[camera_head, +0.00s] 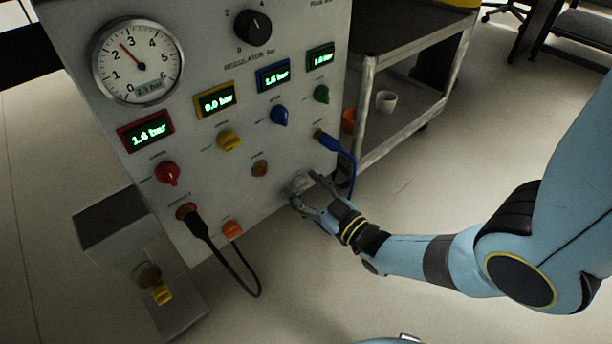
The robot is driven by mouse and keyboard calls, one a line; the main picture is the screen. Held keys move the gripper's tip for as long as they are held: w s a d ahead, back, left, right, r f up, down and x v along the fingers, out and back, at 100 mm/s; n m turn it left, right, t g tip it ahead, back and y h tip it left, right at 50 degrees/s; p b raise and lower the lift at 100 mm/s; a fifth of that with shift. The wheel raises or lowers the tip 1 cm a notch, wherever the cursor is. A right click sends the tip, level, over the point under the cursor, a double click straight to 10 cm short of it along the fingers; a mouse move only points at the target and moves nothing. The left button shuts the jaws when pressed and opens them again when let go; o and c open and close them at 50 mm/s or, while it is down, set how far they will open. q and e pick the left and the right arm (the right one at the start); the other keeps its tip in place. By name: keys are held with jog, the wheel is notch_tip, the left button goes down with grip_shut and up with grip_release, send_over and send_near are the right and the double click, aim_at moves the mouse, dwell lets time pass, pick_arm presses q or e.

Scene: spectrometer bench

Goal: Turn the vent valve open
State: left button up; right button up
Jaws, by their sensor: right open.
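The grey panel (215,120) carries several valves and gauges, and its small labels are too blurred to read. I cannot tell by label which is the vent valve. My right gripper (305,189) is open at the panel's lower right. Its fingers lie around or just in front of a grey knob (297,184), which they partly hide; contact is unclear. A brass-coloured knob (259,168) and an orange knob (232,229) sit to its left. Red (167,173), yellow (229,140), blue (279,115) and green (321,93) valve knobs sit higher. My left gripper is out of view.
A blue cable (343,153) hangs close behind my right gripper, and a black cable (222,258) loops below the panel. A round dial gauge (137,62) and a black regulator knob (253,27) sit higher. A cart (385,120) with a white cup (386,101) stands behind.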

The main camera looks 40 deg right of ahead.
jog(key=c, duration=1.1)
jog(key=shift+c, duration=0.2)
jog(key=shift+m, duration=8.3)
